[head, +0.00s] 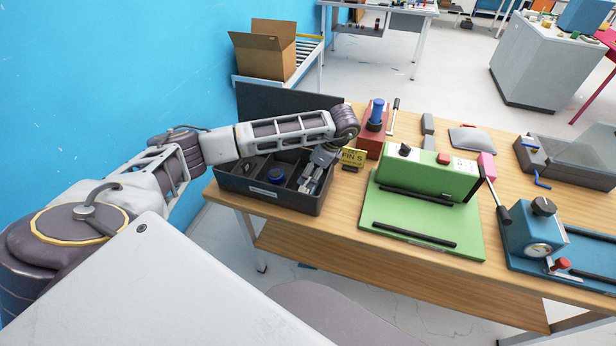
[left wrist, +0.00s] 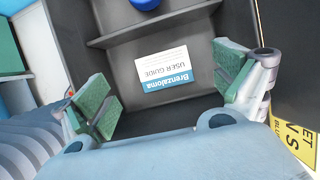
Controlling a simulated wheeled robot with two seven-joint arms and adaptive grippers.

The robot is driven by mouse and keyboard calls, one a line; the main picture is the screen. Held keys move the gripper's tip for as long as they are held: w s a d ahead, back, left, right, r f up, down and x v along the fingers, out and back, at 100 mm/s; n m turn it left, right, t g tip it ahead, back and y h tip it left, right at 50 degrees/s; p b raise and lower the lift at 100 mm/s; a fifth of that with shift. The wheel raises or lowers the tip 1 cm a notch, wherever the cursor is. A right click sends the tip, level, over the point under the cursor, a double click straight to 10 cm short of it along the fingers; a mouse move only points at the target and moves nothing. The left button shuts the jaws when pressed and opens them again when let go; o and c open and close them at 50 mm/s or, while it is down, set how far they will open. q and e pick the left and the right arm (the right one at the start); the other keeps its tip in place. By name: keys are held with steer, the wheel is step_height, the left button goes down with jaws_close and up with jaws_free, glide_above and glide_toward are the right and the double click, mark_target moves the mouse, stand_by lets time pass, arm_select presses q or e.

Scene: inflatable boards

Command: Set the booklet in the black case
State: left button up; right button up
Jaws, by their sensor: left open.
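The black case (head: 268,195) stands open at the left end of the wooden table, its lid raised at the back; its dark inside fills much of the left wrist view (left wrist: 110,22). My left gripper (head: 310,180) points down into the right part of the case. Its green-padded fingers (left wrist: 168,88) are apart, one on each side of the booklet, with nothing between them. My right gripper is not in view.
A blue round object (head: 276,175) sits in another compartment. A green machine (head: 428,172) on a green base, a red block (head: 371,142) and a blue gauge device (head: 535,232) crowd the table to the right.

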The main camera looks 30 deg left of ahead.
arm_select(q)
steer(key=v, duration=0.8)
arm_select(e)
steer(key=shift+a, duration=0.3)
arm_select(q)
steer(key=shift+r, duration=0.15)
